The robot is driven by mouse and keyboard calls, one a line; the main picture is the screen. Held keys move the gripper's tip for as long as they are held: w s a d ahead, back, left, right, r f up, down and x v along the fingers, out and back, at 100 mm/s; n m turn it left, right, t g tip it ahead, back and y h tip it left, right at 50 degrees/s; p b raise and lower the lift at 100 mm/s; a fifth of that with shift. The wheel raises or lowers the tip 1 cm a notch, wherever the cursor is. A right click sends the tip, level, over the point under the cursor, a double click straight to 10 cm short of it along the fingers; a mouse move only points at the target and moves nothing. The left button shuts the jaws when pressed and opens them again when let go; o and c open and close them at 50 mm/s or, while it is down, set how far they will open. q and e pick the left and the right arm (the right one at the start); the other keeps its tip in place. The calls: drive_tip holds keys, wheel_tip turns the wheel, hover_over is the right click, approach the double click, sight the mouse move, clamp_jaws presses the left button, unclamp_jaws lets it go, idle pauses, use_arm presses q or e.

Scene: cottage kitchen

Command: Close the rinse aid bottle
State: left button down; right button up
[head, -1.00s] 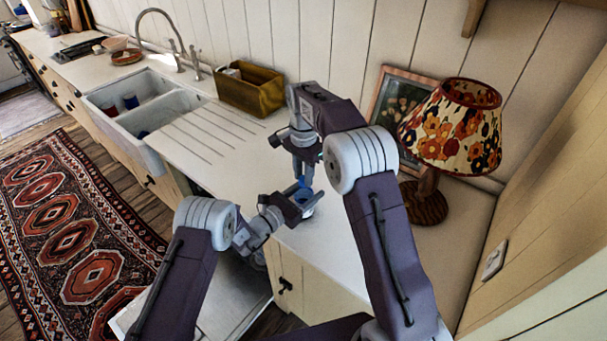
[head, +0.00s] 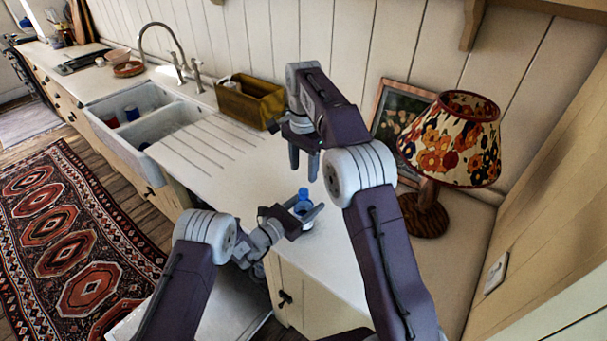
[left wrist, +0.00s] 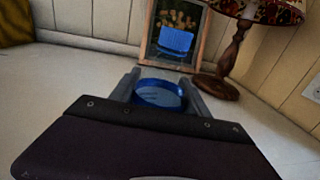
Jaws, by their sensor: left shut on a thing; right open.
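The rinse aid bottle (head: 304,209) stands on the counter near its front edge, mostly hidden by my left gripper. My left gripper (head: 307,213) is shut around it from the left. In the left wrist view, a round blue part of the bottle (left wrist: 160,94) sits between the fingers (left wrist: 163,88). The ribbed blue cap (left wrist: 176,40) shows above it, against the picture; in the head view the cap (head: 303,193) is over the bottle. I cannot tell how firmly it is seated. My right gripper (head: 304,163) is open and empty, above and apart from the cap.
A lamp (head: 451,140) and a framed picture (head: 397,108) stand on the counter at the right. A yellow-brown box (head: 248,105) stands against the wall, beside the drainer grooves and double sink (head: 140,115). The counter left of the bottle is clear.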

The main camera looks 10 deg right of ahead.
sight(296, 213)
use_arm(q)
drive_tip(key=shift+c, duration=2.3)
unclamp_jaws()
drive_tip(key=b+v, duration=0.1)
drive_tip(key=v, duration=0.7)
drive_tip(key=shift+f+b, duration=0.1)
drive_tip(key=shift+b, duration=0.3)
use_arm(e)
drive_tip(key=shift+f, duration=0.9)
use_arm(q)
drive_tip(key=shift+s+a, duration=0.3)
drive_tip(key=shift+a, duration=0.15)
